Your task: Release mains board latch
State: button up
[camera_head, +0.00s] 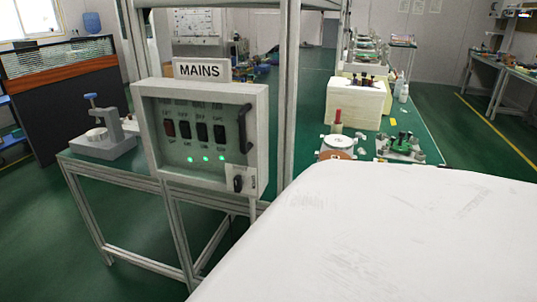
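The mains board (203,135) is a light grey box on a metal frame, left of centre, under a sign (202,69) reading MAINS. Its front carries a row of several switches, one reddish and the others black, with small green lights lit below them. A black bar handle (245,130) is on the right side of the front. The latch (239,180) is a small pale plate with a dark knob at the lower right corner. My gripper is not in view, so its state does not show.
A large white surface (390,240) fills the lower right, close to the camera. A bench (428,143) with a white box (354,103) and small apparatus stands behind it. A grey device (103,140) sits on a table at left. Green floor (40,230) is open at lower left.

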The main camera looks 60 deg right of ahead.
aim_at(239, 180)
jog(key=z, duration=1.55)
jog(key=j+u, duration=0.5)
jog(key=j, duration=0.75)
